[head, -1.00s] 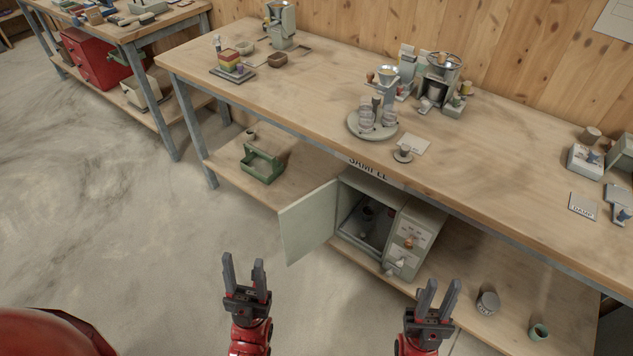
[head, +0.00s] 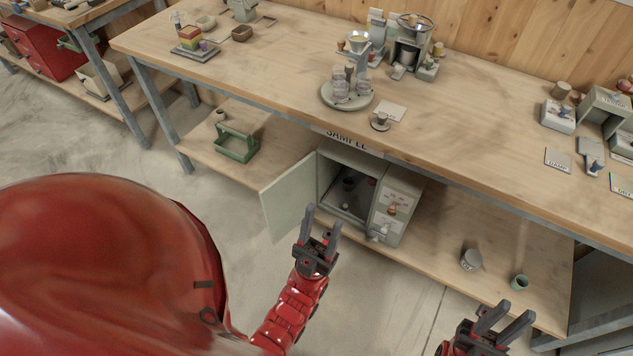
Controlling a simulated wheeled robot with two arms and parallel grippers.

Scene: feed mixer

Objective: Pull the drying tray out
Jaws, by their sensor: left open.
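The drying oven (head: 397,206) is a pale green-grey box on the lower shelf under the bench. Its door (head: 288,197) stands open to the left. Inside is a dark floor or tray (head: 347,205) with a small dark cup (head: 348,184) on it; I cannot tell the tray's edges clearly. My right gripper (head: 507,318) is open and empty, low at the right, in front of the shelf.
The bench top (head: 250,70) overhangs the oven. A green carrier (head: 236,146) stands left on the lower shelf. A grey tin (head: 471,259) and a green cup (head: 519,282) stand to the right. A round tray (head: 326,98) with jars is above. The floor in front is clear.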

